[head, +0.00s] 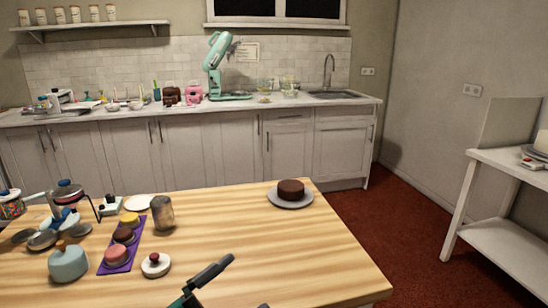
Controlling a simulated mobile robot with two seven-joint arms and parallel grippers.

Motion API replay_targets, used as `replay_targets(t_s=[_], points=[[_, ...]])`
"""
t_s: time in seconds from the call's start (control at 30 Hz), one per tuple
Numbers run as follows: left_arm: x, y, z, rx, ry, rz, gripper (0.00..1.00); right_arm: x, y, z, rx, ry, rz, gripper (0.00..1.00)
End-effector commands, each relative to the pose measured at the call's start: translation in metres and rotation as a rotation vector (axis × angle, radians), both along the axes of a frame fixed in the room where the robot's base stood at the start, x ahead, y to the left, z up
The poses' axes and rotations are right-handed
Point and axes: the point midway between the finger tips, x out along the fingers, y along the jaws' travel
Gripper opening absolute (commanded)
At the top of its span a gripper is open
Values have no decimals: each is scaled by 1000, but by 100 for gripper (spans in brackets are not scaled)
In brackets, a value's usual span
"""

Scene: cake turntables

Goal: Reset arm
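My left gripper (246,282) shows at the bottom of the head view, over the front part of the wooden table (335,262). I take it for the left one from its place left of the picture's middle; its arm is cut off by the frame. One dark finger points up and right, and a small dark tip shows lower right, apart from it. The gap between them shows bare wood. My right gripper is not in view. A chocolate cake (291,188) sits on a grey turntable (290,201) near the table's far right corner.
A purple tray (118,265) with small round cakes, a jar (162,215), a teal pot (68,263) and a white-and-red lidded item (156,265) crowd the table's left. A white shelf unit (512,253) stands right; a counter (190,111) runs behind.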

Motion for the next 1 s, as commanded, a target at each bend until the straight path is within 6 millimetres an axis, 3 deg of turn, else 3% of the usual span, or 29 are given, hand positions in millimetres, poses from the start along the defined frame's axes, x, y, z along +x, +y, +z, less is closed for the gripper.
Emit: replay_targets(t_s=[0.17,0.3,0.43,0.6,1.0], points=[[-12,57,-77,-212,466,357,100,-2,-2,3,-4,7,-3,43],[-55,94,-150,-301,831,576,100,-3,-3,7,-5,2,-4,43],[-98,109,-194,-339,1068,689,100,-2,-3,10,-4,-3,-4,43],[-127,116,-216,-357,1203,743,100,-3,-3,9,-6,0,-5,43],[-129,116,-219,-356,1215,746,100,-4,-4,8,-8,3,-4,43]])
